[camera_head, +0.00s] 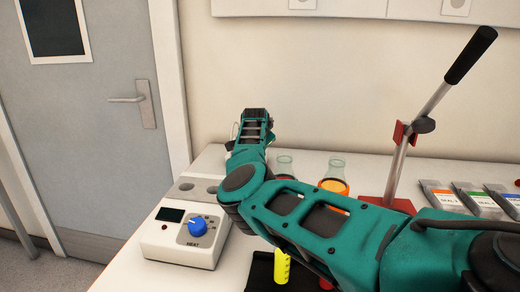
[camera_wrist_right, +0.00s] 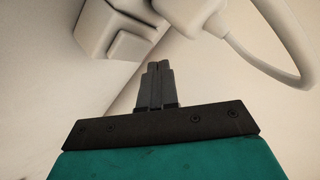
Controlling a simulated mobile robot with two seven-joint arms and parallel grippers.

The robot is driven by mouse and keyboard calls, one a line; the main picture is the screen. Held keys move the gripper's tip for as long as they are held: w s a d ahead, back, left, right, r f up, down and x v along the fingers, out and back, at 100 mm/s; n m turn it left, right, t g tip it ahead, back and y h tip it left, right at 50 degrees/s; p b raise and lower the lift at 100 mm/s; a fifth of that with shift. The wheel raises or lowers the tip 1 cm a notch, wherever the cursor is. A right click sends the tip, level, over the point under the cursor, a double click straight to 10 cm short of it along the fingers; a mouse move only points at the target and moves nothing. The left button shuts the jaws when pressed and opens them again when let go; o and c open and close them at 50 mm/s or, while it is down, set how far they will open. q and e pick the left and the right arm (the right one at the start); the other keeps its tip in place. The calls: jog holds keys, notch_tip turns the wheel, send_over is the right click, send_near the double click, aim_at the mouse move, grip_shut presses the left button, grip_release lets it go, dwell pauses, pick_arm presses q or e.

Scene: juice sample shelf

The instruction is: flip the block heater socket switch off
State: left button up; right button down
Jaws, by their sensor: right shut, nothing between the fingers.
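The block heater (camera_head: 185,232) is a white box at the table's left, with a blue knob, a dark display and holes on top. My right arm reaches across the table to the wall behind it; its wrist hides the gripper in the head view. In the right wrist view my right gripper (camera_wrist_right: 157,84) is shut and empty, its tips just below a white socket box. A pale raised block, seemingly the socket switch (camera_wrist_right: 131,45), is up and left of the tips. A white plug (camera_wrist_right: 188,18) with a cable (camera_wrist_right: 287,52) is up and right. Contact with the switch is not clear.
Two flasks (camera_head: 335,182) stand behind my arm, and a yellow cylinder (camera_head: 282,266) stands in front of it. A red-based lever press (camera_head: 399,172) and several labelled boxes (camera_head: 441,196) are at the right. A grey door (camera_head: 92,110) is at the left.

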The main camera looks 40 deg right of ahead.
jog(key=shift+d+f, duration=0.1)
jog(key=shift+f, duration=0.2)
jog(key=shift+f, duration=0.4)
dwell(0.5)
jog(key=shift+r, duration=0.15)
jog(key=shift+r+p, duration=0.7)
jog(key=shift+r, duration=0.05)
jog(key=r+p, duration=0.5)
jog(key=shift+s+a, duration=0.25)
jog(key=shift+a, duration=0.1)
jog(key=shift+f, duration=0.1)
dwell(0.4)
